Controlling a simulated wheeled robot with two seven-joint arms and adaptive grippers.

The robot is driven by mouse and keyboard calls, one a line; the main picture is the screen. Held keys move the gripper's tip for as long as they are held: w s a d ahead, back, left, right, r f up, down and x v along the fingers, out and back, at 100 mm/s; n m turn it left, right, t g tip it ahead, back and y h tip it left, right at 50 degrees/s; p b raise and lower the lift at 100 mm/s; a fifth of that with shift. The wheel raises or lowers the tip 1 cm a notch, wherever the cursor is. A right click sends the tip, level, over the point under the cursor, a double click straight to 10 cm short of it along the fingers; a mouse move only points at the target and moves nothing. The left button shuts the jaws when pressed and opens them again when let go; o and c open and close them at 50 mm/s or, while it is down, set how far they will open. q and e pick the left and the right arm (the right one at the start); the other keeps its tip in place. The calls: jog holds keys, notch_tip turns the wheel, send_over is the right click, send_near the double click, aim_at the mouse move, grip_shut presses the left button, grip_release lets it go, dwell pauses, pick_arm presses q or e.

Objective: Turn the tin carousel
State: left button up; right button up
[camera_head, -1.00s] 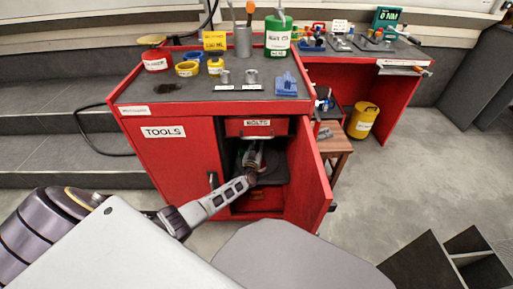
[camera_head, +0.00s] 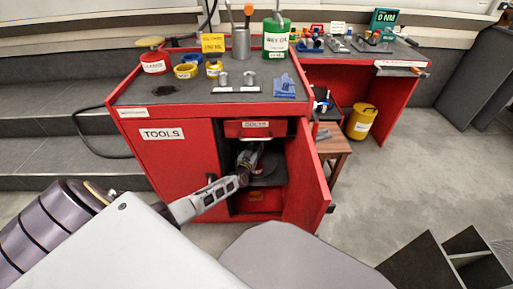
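The red tools cabinet (camera_head: 170,165) stands ahead with its right door (camera_head: 308,178) swung open. My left arm comes in from the left, and my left gripper (camera_head: 249,156) is inside the opening, under the bolts drawer (camera_head: 256,130). Its fingers are small and dark, and I cannot tell whether they are open or shut. A dark round surface (camera_head: 270,176) lies beside and below the gripper on the inner shelf; it may be the tin carousel, but the arm and the shade hide much of it. I cannot tell whether the gripper touches it. My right gripper is not in view.
The bench top holds several tins, a green oil can (camera_head: 277,40) and a blue item (camera_head: 285,86). A wooden stool (camera_head: 333,146) and a yellow can (camera_head: 361,122) stand to the right. The floor between is clear.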

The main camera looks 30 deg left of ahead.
pick_arm(q)
jog(key=shift+o, duration=0.3)
jog(key=shift+s+d+f, duration=0.1)
jog(key=shift+s+f, duration=0.1)
jog(key=shift+s+d, duration=0.15)
jog(key=shift+s, duration=0.35)
jog(key=v, duration=1)
jog(key=shift+s, duration=0.3)
dwell(0.8)
